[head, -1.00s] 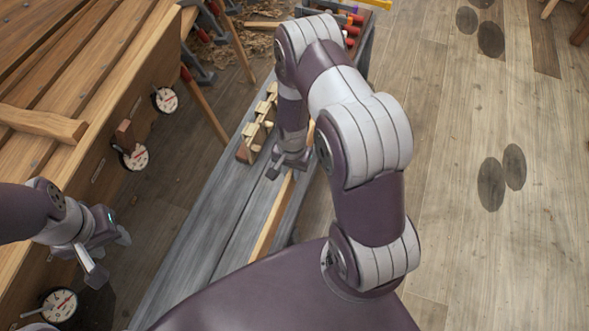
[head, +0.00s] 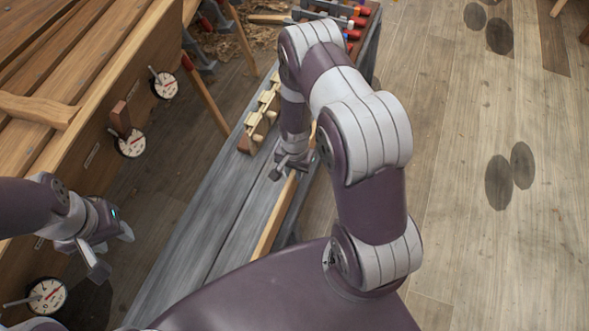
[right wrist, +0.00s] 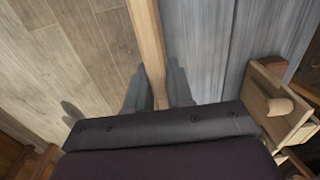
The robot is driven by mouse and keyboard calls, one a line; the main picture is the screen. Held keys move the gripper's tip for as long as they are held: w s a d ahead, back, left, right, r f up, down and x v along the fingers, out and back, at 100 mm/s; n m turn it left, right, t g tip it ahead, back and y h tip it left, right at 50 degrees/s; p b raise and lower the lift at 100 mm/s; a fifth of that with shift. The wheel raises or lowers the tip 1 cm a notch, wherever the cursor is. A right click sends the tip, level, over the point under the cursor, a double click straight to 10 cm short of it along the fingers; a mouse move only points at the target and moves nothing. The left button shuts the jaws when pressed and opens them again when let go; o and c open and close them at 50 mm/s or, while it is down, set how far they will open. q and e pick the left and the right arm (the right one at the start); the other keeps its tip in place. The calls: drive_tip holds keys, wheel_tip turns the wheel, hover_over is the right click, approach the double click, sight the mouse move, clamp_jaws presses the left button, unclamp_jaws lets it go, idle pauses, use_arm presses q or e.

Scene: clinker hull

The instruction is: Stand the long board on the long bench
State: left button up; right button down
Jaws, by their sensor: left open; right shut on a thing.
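The long board (head: 271,232) is a narrow strip of pale wood. It runs lengthwise along the right side of the long grey bench (head: 190,255). My right gripper (head: 290,168) is shut on the board. In the right wrist view the board (right wrist: 148,40) passes between both fingers (right wrist: 153,88), with bench planks (right wrist: 205,50) on one side and floor on the other. I cannot tell whether its lower edge touches the bench. My arm and body hide both its ends. My left gripper (head: 108,250) is open and empty, left of the bench.
A wooden rack with pale pegs (head: 262,118) stands on the bench ahead of my right gripper. Red-handled tools (head: 358,20) lie at the far end. The planked hull (head: 60,75) with round dials (head: 131,143) is on the left. Open floor (head: 480,110) lies right.

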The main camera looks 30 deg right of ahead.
drive_tip(key=shift+f, duration=0.2)
idle(0.3)
drive_tip(key=c, duration=0.9)
unclamp_jaws()
wheel_tip(320, 180, up, 13)
drive_tip(key=shift+f+p, duration=0.1)
drive_tip(key=shift+p, duration=1)
